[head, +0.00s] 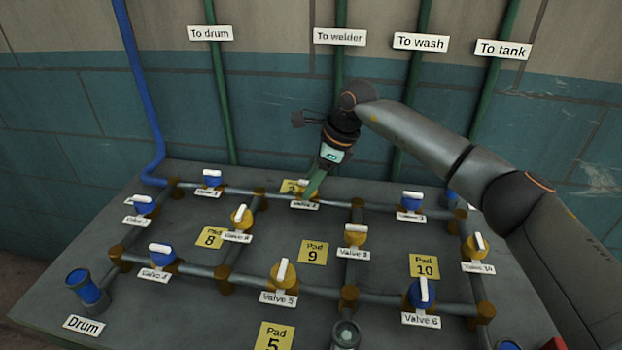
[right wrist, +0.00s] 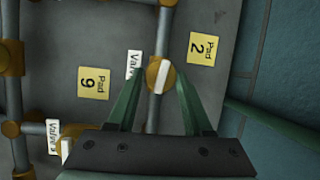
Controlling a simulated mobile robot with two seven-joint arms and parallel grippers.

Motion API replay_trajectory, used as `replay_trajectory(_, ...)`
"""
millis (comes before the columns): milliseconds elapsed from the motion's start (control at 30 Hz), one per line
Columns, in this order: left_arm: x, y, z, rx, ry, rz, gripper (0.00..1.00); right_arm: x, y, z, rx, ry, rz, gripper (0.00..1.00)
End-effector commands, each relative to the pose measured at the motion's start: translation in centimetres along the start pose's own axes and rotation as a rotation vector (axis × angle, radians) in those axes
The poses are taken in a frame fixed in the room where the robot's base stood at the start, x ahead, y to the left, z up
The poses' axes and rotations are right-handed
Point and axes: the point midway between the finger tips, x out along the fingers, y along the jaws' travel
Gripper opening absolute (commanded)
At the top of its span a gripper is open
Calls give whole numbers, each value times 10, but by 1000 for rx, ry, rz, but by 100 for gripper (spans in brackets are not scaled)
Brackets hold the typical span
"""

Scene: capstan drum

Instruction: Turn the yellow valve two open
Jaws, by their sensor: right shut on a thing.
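The yellow valve two (head: 299,196) sits on the back pipe run, mostly hidden behind my right gripper in the head view. Its label below is too small to read surely. In the right wrist view the yellow valve (right wrist: 153,72) shows between the green fingers, its white handle (right wrist: 160,77) lying roughly along the pipe. My right gripper (head: 309,190) points down onto the valve from above. In the wrist view its fingers (right wrist: 159,80) stand on either side of the handle, shut on it; the exact contact is hard to see. My left gripper is not in view.
Blue valves (head: 212,181) and (head: 411,204) flank it on the back run. Yellow valves (head: 241,221) and (head: 355,237) stand nearer. Pad 9 (head: 313,252) and pad 2 (right wrist: 201,47) are flat plates. Green pipes (head: 221,100) rise along the wall behind.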

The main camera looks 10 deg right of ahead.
Motion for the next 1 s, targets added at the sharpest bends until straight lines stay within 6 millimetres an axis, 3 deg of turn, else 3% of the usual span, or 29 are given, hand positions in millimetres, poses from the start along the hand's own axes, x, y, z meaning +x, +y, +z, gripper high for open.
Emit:
replay_trajectory(333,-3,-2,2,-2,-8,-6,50,-1,-2,0,-133,-10,50,0)
replay_trajectory(867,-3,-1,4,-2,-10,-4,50,-1,-2,0,-159,-11,60,0)
replay_trajectory(900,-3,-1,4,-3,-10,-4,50,0,-2,0,-159,-11,60,52)
replay_trajectory(1000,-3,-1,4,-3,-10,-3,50,0,-2,0,-157,-11,60,63)
